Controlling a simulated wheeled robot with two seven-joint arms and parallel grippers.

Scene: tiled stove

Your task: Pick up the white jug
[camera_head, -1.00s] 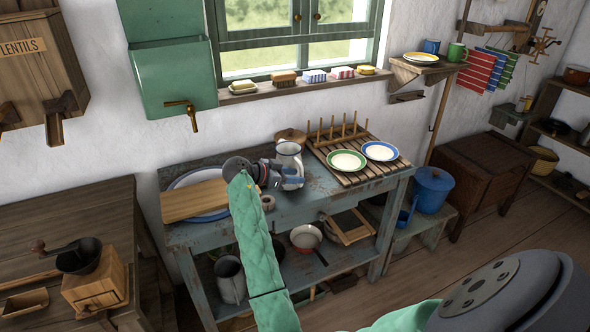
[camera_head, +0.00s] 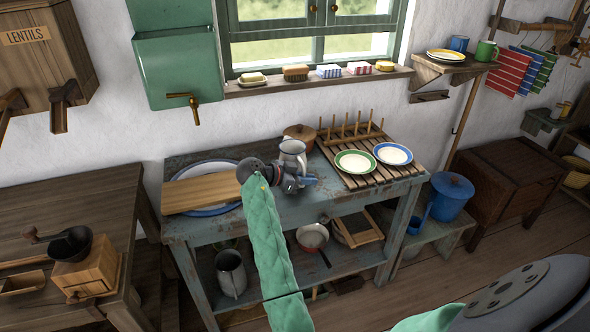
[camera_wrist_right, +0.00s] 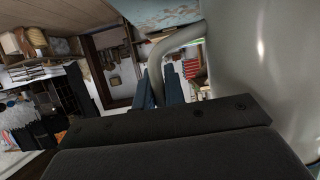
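The white jug (camera_head: 293,152) stands upright on the worn blue-grey table, in front of a lidded brown pot. My right gripper (camera_head: 306,182) is at its front, partly covering its lower part. In the right wrist view the jug's pale body (camera_wrist_right: 255,55) fills the right side and its curved handle (camera_wrist_right: 165,48) runs down between the two blue fingers (camera_wrist_right: 160,92). The fingers sit close on both sides of the handle and look shut on it. Whether the jug's base touches the table is hidden. My left gripper is not in view.
A cutting board (camera_head: 200,192) on an oval plate lies left of my arm. A wooden rack (camera_head: 340,150) with a green-rimmed plate (camera_head: 355,163) and a blue-rimmed plate (camera_head: 393,154) is close on the right. The brown pot (camera_head: 300,131) is behind the jug.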

